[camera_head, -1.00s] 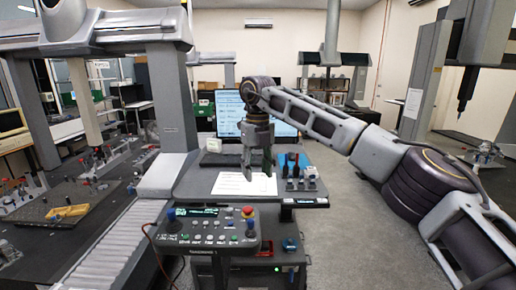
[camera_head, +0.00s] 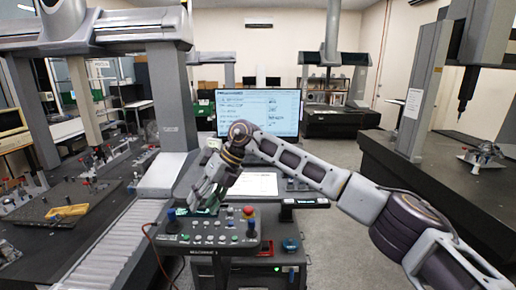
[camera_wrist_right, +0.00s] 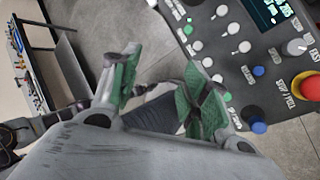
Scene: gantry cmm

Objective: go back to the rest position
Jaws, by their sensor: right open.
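My right gripper (camera_head: 203,197) hangs above the back left part of the control panel (camera_head: 208,243) in the head view. Its arm reaches in from the right and its fingers tilt down to the left. In the right wrist view the gripper (camera_wrist_right: 160,85) is open, with green pads apart and nothing between them. The control panel (camera_wrist_right: 235,50) shows there at the upper right, with its buttons, a blue knob and a red stop button. My left gripper is not seen in either view.
A desk with a monitor (camera_head: 258,112) and white paper (camera_head: 254,184) stands behind the panel. A gantry measuring machine (camera_head: 172,100) stands left, with a granite table (camera_head: 60,240). Another dark table (camera_head: 470,170) is at right. Grey floor is open between.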

